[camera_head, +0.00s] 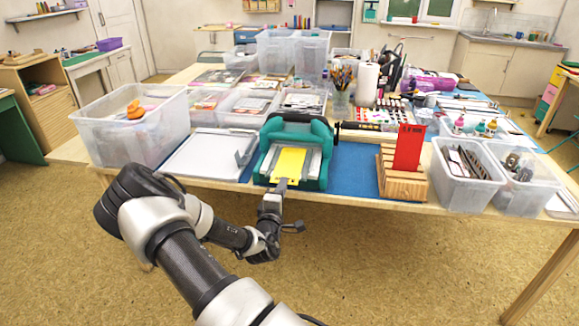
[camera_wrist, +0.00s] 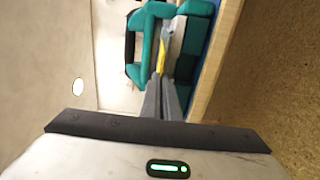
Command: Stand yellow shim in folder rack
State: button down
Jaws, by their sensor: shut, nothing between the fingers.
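The yellow shim (camera_head: 289,163) lies flat on the bed of a teal press (camera_head: 314,172) at the table's front edge. It also shows in the wrist view (camera_wrist: 162,57), just beyond my fingertips. My gripper (camera_head: 282,184) is at the shim's near end, in front of the press. In the wrist view the fingers (camera_wrist: 162,78) are together and hold nothing. Whether the tips touch the shim I cannot tell. The wooden folder rack (camera_head: 401,184) stands right of the press, with a red upright plate (camera_head: 408,148) in one of its slots.
A white tray (camera_head: 196,158) lies left of the press, with a clear bin (camera_head: 125,135) beyond it. Clear bins (camera_head: 463,186) stand right of the rack. Blue mat (camera_head: 353,172) between press and rack is bare. A black roller (camera_head: 363,126) lies behind it.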

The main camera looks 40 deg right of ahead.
jog(key=shift+r, duration=0.1)
jog(key=shift+s+a+r+p, duration=0.25)
jog(key=shift+r+p, duration=0.15)
jog(key=shift+r, duration=0.15)
jog(key=shift+s+a+r+p, duration=0.2)
jog(key=shift+r+p, duration=0.15)
jog(key=shift+r, duration=0.15)
jog(key=s+a+r+p, duration=0.2)
jog(key=s+a+r, duration=0.1)
jog(key=s+a, duration=0.3)
jog(key=s+a+r+p, duration=0.2)
jog(key=s+a+r, duration=0.2)
jog(key=s+a, duration=0.3)
jog(key=shift+a, duration=1.1)
